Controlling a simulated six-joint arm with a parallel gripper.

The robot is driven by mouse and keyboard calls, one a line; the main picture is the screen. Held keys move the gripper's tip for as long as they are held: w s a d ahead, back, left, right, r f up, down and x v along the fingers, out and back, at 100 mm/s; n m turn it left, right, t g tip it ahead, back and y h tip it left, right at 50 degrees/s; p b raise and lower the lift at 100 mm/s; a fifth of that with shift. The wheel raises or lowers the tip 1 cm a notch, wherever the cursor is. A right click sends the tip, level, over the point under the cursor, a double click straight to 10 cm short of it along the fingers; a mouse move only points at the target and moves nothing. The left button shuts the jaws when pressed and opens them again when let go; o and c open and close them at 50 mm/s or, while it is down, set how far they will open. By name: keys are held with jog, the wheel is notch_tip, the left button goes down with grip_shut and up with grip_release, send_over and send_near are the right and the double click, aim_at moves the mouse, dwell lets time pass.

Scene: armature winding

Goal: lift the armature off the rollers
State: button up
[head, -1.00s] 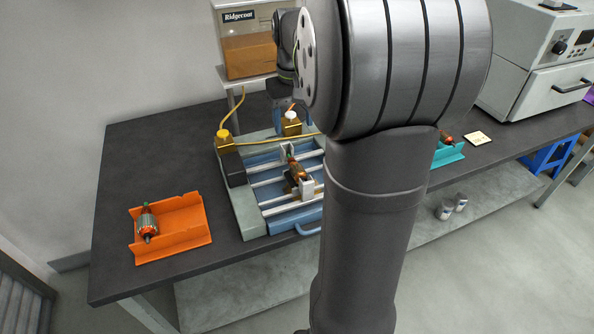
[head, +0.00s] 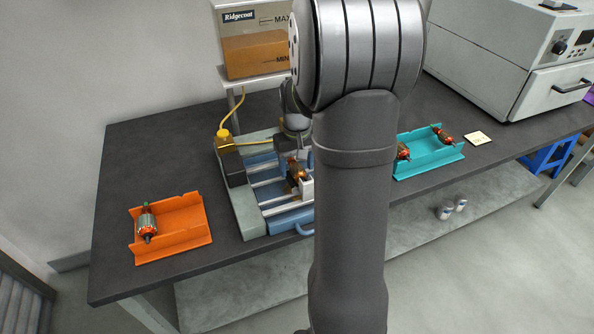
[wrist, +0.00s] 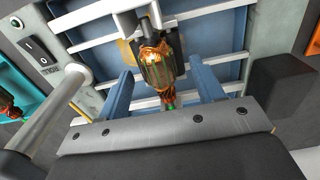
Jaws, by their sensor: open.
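The armature (head: 298,170) rests on the white roller supports of the blue-and-grey machine (head: 240,215). In the wrist view the armature (wrist: 158,62) shows copper windings and a dark core, with its far shaft end in a white support (wrist: 133,22). My gripper (wrist: 165,88) is open, its two blue fingers on either side of the armature's near part, apart from it as far as I can see. In the head view my arm covers the machine's right side and my fingertips are hidden.
An orange tray (head: 190,238) at left holds another armature (head: 147,224). A teal tray (head: 425,165) at right holds more armatures. A tank marked Ridgecoat (head: 258,50) stands behind, with a yellow hose (head: 228,122) running to the machine. A white oven (head: 500,60) is at back right.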

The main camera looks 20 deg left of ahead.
jog(key=shift+f, duration=0.3)
jog(key=c, duration=1.3)
jog(key=shift+r, duration=0.1)
